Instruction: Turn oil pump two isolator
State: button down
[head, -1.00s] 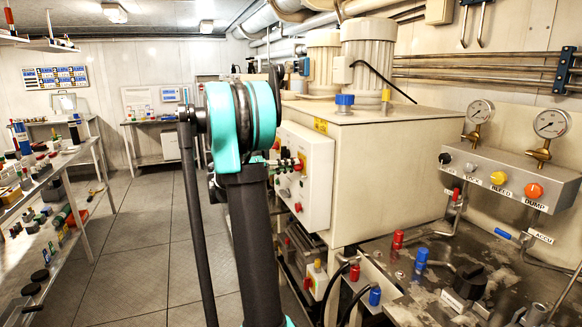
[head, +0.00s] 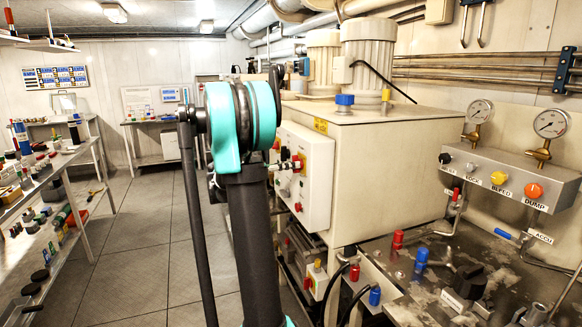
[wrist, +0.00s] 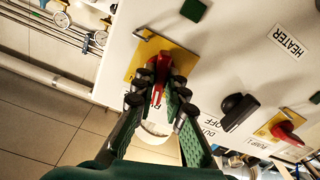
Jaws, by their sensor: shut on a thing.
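In the wrist view a red isolator handle (wrist: 161,73) sits on a yellow plate (wrist: 140,68) on the white panel. My gripper (wrist: 158,88) is shut on this red handle, with its dark fingertips on both sides of it. The handle's own label is not readable here. In the head view the white control box (head: 318,185) is on the side of the large cream cabinet. My gripper (head: 284,165) reaches its front face, partly hidden by my arm. The red handle shows there as a small patch (head: 297,163).
A second red isolator (wrist: 287,133) on a yellow plate and a black knob (wrist: 237,108) are on the same panel. A shelf rack (head: 60,180) stands at the left. Tiled floor (head: 150,240) is clear between rack and cabinet.

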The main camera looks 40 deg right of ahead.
jog(key=shift+m, duration=1.3)
jog(key=c, duration=1.6)
grip_release()
jog(key=shift+o, duration=0.2)
jog(key=v, duration=1.2)
jog(key=shift+s+f, duration=0.1)
